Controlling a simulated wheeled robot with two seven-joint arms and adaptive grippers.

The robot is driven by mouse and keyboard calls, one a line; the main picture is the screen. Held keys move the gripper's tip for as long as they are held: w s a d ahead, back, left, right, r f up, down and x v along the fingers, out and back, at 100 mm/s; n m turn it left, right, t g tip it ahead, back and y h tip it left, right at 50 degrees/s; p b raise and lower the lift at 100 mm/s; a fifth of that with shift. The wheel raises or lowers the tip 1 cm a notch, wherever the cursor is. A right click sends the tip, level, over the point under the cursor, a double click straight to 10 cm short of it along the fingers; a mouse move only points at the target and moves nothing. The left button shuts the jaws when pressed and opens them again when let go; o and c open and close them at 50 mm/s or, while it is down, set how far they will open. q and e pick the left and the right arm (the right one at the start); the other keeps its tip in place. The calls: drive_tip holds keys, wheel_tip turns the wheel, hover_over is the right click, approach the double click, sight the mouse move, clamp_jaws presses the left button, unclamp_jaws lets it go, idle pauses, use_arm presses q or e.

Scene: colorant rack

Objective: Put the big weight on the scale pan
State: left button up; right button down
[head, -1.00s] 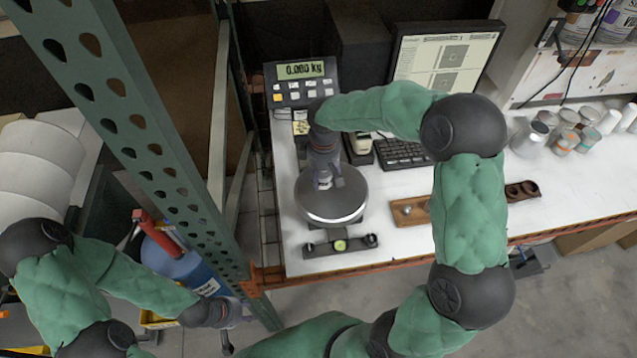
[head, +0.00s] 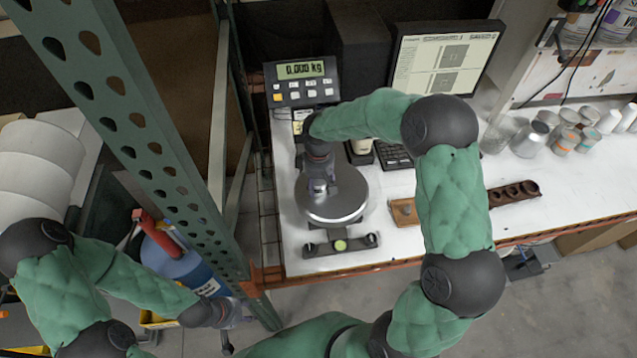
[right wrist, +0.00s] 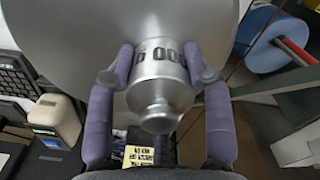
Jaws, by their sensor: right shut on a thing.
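The big weight (right wrist: 160,75) is a silver knobbed cylinder with black digits, seen in the right wrist view. My right gripper (right wrist: 158,80) is shut on it, one purple finger on each side. In the head view my right gripper (head: 320,187) is over the left part of the round metal scale pan (head: 338,208) and mostly hides the weight. The pan also fills the upper part of the right wrist view (right wrist: 60,35). I cannot tell whether the weight touches the pan. The scale display (head: 301,69) reads 0.000 kg. My left gripper (head: 232,322) is low at the left, its fingers unclear.
A wooden weight block (head: 404,212) and a dark holder with round holes (head: 514,193) lie right of the scale. A keyboard (head: 393,156) and monitor (head: 445,65) stand behind. Several cups (head: 565,138) are at the right. A green rack post (head: 150,150) stands left of the bench.

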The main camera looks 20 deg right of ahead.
drive_tip(key=c, duration=0.5)
unclamp_jaws()
wheel_tip(320, 180, up, 12)
drive_tip(key=shift+r+p, duration=0.1)
drive_tip(key=shift+p, duration=0.25)
